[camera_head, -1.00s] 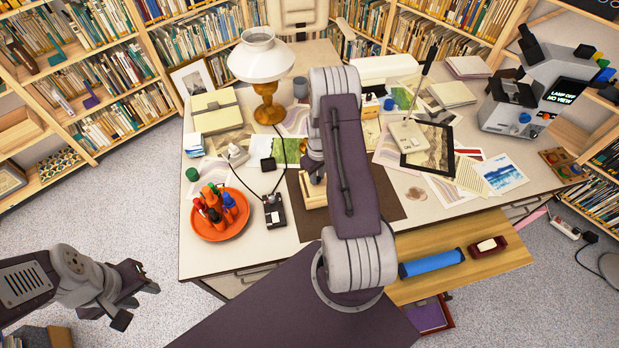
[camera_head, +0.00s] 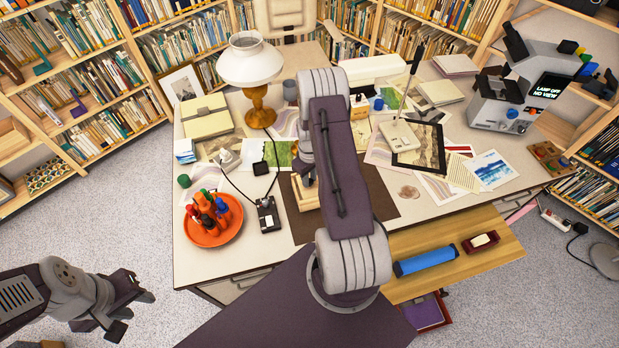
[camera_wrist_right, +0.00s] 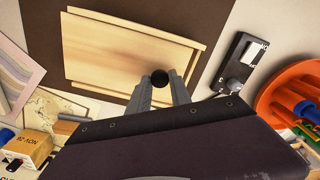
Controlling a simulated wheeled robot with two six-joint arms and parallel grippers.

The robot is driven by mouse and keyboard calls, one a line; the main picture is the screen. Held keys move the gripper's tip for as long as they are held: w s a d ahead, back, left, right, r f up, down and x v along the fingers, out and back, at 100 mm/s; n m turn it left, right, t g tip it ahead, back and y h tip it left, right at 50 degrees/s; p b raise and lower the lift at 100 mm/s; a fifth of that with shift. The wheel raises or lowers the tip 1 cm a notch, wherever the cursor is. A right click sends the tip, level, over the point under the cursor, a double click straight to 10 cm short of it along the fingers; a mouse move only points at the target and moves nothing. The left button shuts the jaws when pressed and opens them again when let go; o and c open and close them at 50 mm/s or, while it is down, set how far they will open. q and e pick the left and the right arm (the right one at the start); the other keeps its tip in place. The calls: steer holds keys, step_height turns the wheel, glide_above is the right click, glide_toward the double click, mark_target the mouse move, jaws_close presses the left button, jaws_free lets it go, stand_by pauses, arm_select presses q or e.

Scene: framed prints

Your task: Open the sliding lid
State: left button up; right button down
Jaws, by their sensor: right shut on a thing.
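A light wooden box (camera_wrist_right: 192,66) with a flat lid (camera_wrist_right: 120,52) lies on a dark brown mat (camera_wrist_right: 225,10), seen close in the right wrist view. A round black knob (camera_wrist_right: 160,77) sits at the lid's near end. My right gripper (camera_wrist_right: 160,88) has its two fingers at the knob and is shut on it. In the head view the box (camera_head: 306,196) is partly hidden by my right arm and gripper (camera_head: 308,180). My left gripper (camera_head: 137,306) is open and empty, off the table at the lower left.
A lamp (camera_head: 251,70) stands behind. A drawer (camera_head: 440,235) with a blue roll stands open at front right.

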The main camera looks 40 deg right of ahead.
steer(key=c, duration=1.2)
jaws_free()
steer(key=shift+o, duration=0.2)
step_height(320, 180, up, 9)
steer(key=b, duration=0.1)
